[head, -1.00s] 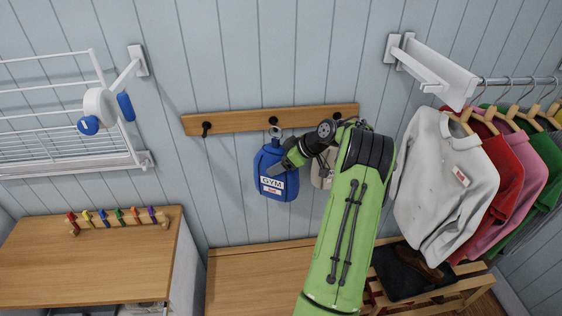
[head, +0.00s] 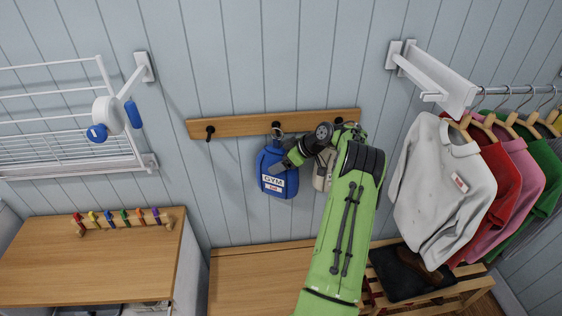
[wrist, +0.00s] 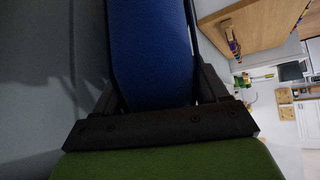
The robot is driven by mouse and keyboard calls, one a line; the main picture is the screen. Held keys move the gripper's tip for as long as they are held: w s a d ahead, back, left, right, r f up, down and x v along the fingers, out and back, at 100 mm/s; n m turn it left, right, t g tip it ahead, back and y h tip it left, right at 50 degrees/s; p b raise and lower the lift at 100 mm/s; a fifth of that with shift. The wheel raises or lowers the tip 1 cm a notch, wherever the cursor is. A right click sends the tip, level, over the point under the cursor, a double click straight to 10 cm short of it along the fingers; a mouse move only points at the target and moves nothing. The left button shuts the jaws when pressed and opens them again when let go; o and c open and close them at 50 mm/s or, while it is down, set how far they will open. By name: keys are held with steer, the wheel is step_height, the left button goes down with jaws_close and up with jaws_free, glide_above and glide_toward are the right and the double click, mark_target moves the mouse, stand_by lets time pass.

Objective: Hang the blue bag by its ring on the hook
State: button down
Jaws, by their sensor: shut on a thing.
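The blue bag (head: 269,160) with a GYM label hangs upright in front of the wall, just below the middle of the wooden hook rail (head: 240,124). Its ring (head: 278,134) overlaps the middle dark hook (head: 276,125) in the head view; I cannot tell whether the ring is around the hook or only in front of it. My gripper (head: 284,166) is shut on the bag's right side. In the wrist view the blue bag (wrist: 150,50) fills the space between my fingers (wrist: 155,100). The ring is not visible there.
A beige bag (head: 322,170) hangs under the right hook, close behind my arm. The left hook (head: 210,132) is empty. A clothes rail with shirts (head: 445,185) is on the right. A drying rack (head: 70,120) and a wooden counter (head: 90,260) are on the left.

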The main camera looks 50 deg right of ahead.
jaws_free()
steer(key=p+v, duration=0.1)
steer(key=v, duration=1.5)
steer(key=shift+p, duration=0.3)
steer(key=shift+f, duration=0.15)
